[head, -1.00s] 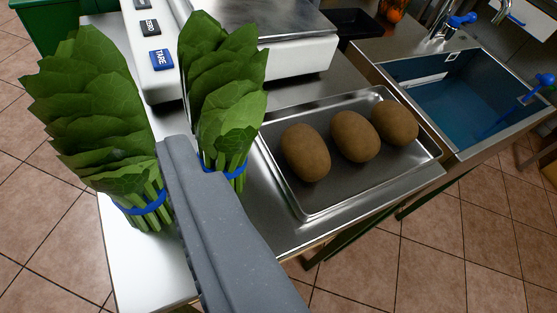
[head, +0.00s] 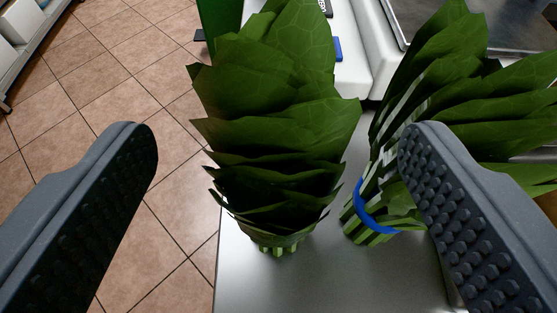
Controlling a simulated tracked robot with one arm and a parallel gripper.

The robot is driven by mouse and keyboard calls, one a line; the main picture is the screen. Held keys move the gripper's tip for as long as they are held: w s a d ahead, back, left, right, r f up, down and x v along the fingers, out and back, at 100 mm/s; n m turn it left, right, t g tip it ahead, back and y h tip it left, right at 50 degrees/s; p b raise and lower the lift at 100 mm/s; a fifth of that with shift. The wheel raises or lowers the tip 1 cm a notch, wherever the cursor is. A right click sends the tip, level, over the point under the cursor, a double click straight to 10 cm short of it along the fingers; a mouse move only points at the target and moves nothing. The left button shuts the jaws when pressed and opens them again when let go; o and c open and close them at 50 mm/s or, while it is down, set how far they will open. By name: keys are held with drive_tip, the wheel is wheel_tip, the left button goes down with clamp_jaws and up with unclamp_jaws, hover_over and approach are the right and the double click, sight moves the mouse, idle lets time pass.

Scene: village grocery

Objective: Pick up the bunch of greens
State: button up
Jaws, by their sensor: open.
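Two bunches of greens stand on the metal counter (head: 290,285). The left bunch (head: 275,120) is upright, with wide dark green leaves and short pale stems at its foot; its band is hidden by leaves. It shows between the two fingers of my gripper (head: 278,165). The right bunch (head: 440,85) has a blue band (head: 370,212) round its stems and leans to the right in the picture. My right finger covers part of it. My gripper is wide open, with studded pads, and holds nothing. I cannot tell whether the right finger touches the right bunch.
A white scale (head: 370,45) stands behind the bunches. A green box-like thing (head: 220,25) is at the back. Left of the counter edge there is only open tiled floor (head: 110,95), with a white shelf unit (head: 25,30) at the far left.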

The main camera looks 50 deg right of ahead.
drive_tip(key=shift+r+b+x, duration=0.1)
drive_tip(key=shift+b+x, duration=0.15)
drive_tip(key=shift+x, duration=1.05)
drive_tip(key=shift+r+b+x, duration=0.15)
drive_tip(key=shift+b+x, duration=0.05)
drive_tip(key=shift+x, duration=1.1)
drive_tip(key=c, duration=1.4)
